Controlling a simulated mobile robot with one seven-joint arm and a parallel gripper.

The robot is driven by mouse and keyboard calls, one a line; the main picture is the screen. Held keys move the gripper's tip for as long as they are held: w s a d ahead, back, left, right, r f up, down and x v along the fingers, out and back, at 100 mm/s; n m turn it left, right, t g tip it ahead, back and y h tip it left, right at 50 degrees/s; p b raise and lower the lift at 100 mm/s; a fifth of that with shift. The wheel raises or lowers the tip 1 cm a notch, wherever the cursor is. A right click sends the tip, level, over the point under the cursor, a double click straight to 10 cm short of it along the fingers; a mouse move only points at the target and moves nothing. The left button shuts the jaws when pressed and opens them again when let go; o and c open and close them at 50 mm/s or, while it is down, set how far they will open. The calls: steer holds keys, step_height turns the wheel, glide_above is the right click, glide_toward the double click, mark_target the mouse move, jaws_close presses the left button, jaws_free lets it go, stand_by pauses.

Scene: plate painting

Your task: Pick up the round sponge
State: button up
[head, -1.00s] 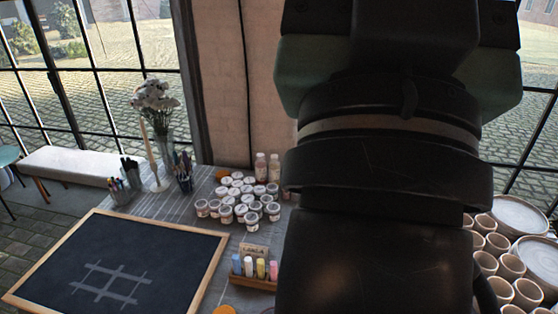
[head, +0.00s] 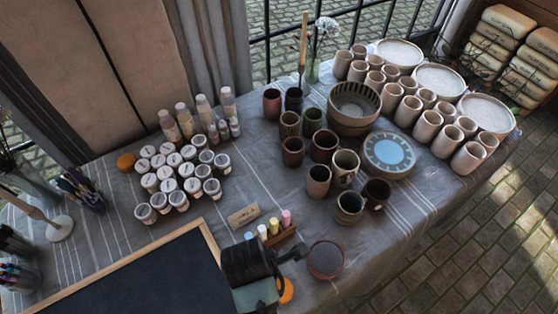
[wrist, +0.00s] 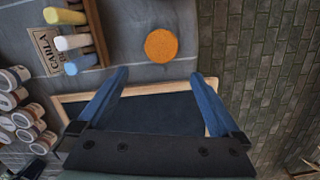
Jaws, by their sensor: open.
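The round sponge is an orange disc. In the wrist view the sponge (wrist: 161,45) lies flat on the grey cloth, just beyond my fingertips and between their lines. My gripper (wrist: 160,75) is open, with its two blue fingers spread and nothing between them. In the head view the sponge (head: 287,291) shows at the bottom, partly hidden by my arm. Another orange round piece (head: 126,162) sits at the left by the paint jars; I cannot tell whether it is also a sponge.
A framed blackboard (wrist: 160,112) lies below my fingers. A chalk holder (wrist: 99,32) stands left of the sponge, and a brown bowl (head: 325,260) stands to its right. Paint jars (head: 178,178) and cups (head: 345,163) crowd the table farther back. The table's front edge is close.

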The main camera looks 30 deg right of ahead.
glide_above(281, 289)
steer(key=a, duration=0.1)
steer(key=f, duration=0.6)
steer(key=shift+a, duration=0.2)
steer(key=shift+d+f, duration=0.2)
steer(key=shift+f, duration=0.85)
steer(key=shift+d+f, duration=0.25)
steer(key=shift+f, duration=0.75)
steer(key=shift+d+f, duration=0.2)
steer(key=shift+f, duration=0.85)
steer(key=c, duration=1.2)
steer(key=shift+r, duration=5.05)
